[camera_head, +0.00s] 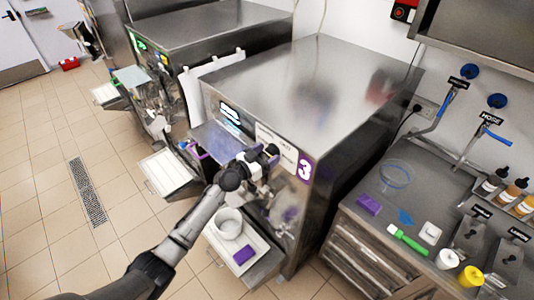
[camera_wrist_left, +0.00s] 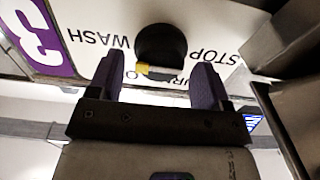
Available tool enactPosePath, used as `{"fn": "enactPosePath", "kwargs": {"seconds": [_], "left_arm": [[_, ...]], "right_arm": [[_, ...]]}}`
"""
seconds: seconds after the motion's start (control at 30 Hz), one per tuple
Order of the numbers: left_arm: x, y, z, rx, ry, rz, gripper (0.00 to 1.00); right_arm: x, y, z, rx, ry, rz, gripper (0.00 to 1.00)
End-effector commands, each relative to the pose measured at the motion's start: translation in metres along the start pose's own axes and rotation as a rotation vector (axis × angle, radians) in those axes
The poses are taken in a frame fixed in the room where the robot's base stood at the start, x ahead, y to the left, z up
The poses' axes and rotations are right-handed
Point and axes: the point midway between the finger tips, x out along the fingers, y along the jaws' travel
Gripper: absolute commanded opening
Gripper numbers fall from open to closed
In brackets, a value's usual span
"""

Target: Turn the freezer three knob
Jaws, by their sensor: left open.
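Freezer three (camera_head: 318,85) is the steel machine with a purple "3" label (camera_head: 304,168) on its front. Its knob (camera_wrist_left: 160,50) is round and black with a yellow mark, on a white panel with "WASH" and "STOP" lettering in the left wrist view. My left gripper (camera_head: 262,162) is at the front panel of freezer three, beside the label. In the left wrist view its two purple fingers (camera_wrist_left: 157,78) are open, one to each side of the knob's lower part. I cannot tell whether they touch it. In the head view the gripper and arm cover most of the knob area. My right gripper is not in view.
A white pot (camera_head: 229,222) and a purple block (camera_head: 243,254) sit on the tray below my left arm. A counter (camera_head: 375,220) with a green-handled brush, bottles and cups stands to the right. Other freezers (camera_head: 190,30) stand at the left. The tiled floor is open.

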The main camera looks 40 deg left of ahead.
Motion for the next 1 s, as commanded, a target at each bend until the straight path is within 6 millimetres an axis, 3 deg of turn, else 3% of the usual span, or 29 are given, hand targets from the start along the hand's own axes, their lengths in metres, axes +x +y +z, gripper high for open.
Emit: {"fn": "enactPosePath", "kwargs": {"seconds": [0.4,0.9,1.0], "left_arm": [[0.005,0.0001,0.0,0.0,0.0,0.0,0.72],[0.0047,0.0001,0.0,0.0,0.0,0.0,0.25],[0.0047,0.0001,0.0,-0.002,0.0,0.0,0.24]], "right_arm": [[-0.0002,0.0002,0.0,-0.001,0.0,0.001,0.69],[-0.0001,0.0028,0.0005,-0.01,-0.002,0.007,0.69],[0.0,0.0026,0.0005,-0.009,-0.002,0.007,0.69]]}}
